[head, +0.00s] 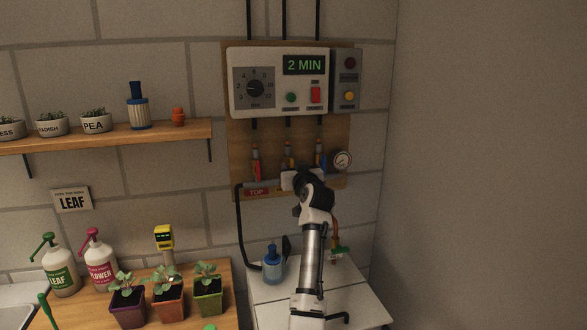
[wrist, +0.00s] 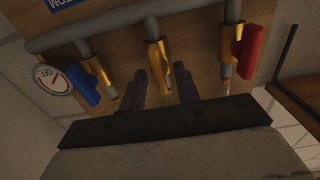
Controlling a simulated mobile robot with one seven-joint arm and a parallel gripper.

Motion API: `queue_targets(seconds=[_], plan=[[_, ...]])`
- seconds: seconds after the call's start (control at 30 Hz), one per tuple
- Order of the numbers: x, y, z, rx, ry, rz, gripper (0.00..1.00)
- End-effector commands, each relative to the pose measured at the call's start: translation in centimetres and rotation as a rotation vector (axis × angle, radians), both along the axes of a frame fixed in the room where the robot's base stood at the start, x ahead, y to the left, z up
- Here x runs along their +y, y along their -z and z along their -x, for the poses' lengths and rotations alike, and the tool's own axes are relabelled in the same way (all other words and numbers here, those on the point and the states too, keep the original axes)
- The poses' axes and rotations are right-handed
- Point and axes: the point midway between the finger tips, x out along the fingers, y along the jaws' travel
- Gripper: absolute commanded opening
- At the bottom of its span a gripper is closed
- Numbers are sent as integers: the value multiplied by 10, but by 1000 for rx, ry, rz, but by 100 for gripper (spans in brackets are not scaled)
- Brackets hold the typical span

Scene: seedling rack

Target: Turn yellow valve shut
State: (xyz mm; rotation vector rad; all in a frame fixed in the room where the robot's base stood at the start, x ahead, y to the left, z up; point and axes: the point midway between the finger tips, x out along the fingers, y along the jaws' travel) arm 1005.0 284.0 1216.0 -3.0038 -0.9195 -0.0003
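Three valves hang in a row on the wooden board. In the wrist view, a blue-handled valve (wrist: 82,86) is at left and a red-handled valve (wrist: 248,50) at right. Between them is the yellow-brass middle valve (wrist: 157,62); its handle is not clearly distinguishable from its body. In the head view the middle valve (head: 288,153) shows just above my gripper (head: 303,180), partly hidden. In the wrist view my gripper (wrist: 160,90) is open, its two dark fingers apart on either side of the middle valve's lower part. I cannot tell whether they touch it.
A pressure gauge (wrist: 50,76) sits beside the blue valve. Above the valves is a control box (head: 278,82) reading "2 MIN". A blue bottle (head: 272,264) stands on the white-tiled counter below. A wall shelf (head: 110,137) and potted seedlings are to the left. The right wall is bare.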

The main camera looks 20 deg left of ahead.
Motion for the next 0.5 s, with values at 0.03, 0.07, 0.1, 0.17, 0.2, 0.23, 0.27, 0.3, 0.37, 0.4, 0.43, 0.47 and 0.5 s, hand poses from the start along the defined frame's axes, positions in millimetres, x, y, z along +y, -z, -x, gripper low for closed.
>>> queue_targets(seconds=[0.03, 0.07, 0.1, 0.17, 0.2, 0.23, 0.27, 0.3, 0.37, 0.4, 0.43, 0.47, 0.5], plan=[[0, 0, 0, 0, 0, 0, 27], [0, 0, 0, 0, 0, 0, 23], [0, 0, 0, 0, 0, 0, 17], [0, 0, 0, 0, 0, 0, 10], [0, 0, 0, 0, 0, 0, 4], [0, 0, 0, 0, 0, 0, 0], [0, 0, 0, 0, 0, 0, 0], [0, 0, 0, 0, 0, 0, 0], [0, 0, 0, 0, 0, 0, 0], [0, 0, 0, 0, 0, 0, 0], [0, 0, 0, 1, 0, -2, 0], [0, 0, 0, 2, 0, -2, 0], [0, 0, 0, 4, 0, -6, 0]])
